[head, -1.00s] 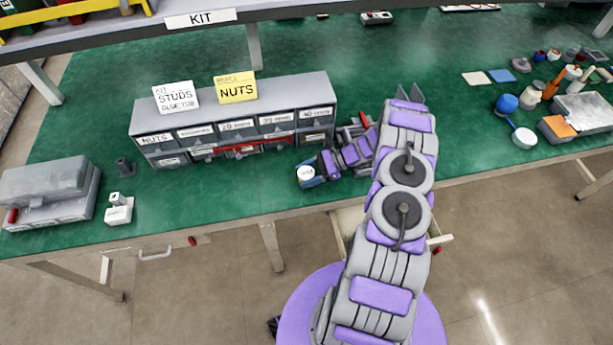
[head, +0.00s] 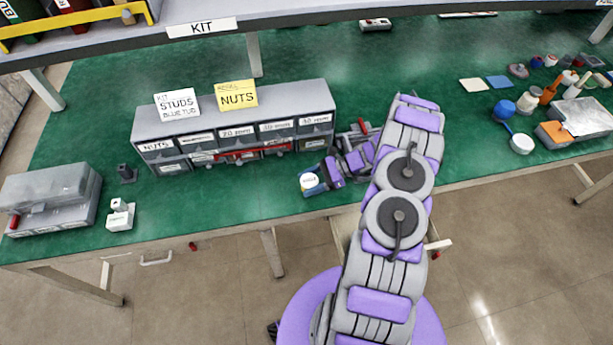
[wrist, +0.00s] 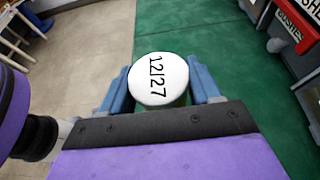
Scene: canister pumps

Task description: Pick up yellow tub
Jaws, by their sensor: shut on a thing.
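My gripper (wrist: 163,92) is shut on a small round tub with a white lid (wrist: 152,78) marked "12/27" in the wrist view. Its blue fingers press on the left and right sides of the tub. I cannot tell whether the tub touches the bench.
A grey drawer cabinet (head: 232,112) stands just behind, with a "STUDS" card (head: 177,104) and yellow "NUTS" card (head: 236,95) on top. A white block (head: 120,216) and grey case (head: 48,195) are at left.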

